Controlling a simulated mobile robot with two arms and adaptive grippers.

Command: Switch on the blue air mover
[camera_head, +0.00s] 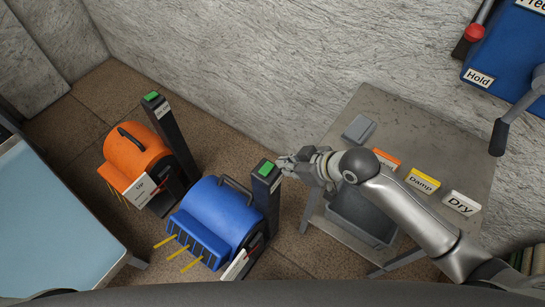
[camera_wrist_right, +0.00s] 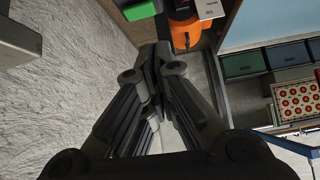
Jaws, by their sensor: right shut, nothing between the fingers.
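The blue air mover (camera_head: 218,215) stands on the floor in the head view, with a dark post (camera_head: 267,200) at its right. A green button (camera_head: 266,168) sits on top of that post. My right gripper (camera_head: 284,164) is just right of the post top, fingers pointing left towards the button. Its fingers are shut and empty, also in the right wrist view (camera_wrist_right: 160,52). A green button (camera_wrist_right: 142,10) shows beyond the fingertips there, at the top edge. I cannot tell whether the fingers touch the post. My left gripper is not in view.
An orange air mover (camera_head: 138,160) with its own post (camera_head: 172,135) and green button (camera_head: 152,96) stands at the left. A grey table (camera_head: 400,115) with Damp (camera_head: 422,181) and Dry (camera_head: 462,203) cards is under my right arm. A grey bin (camera_head: 362,218) stands at its front.

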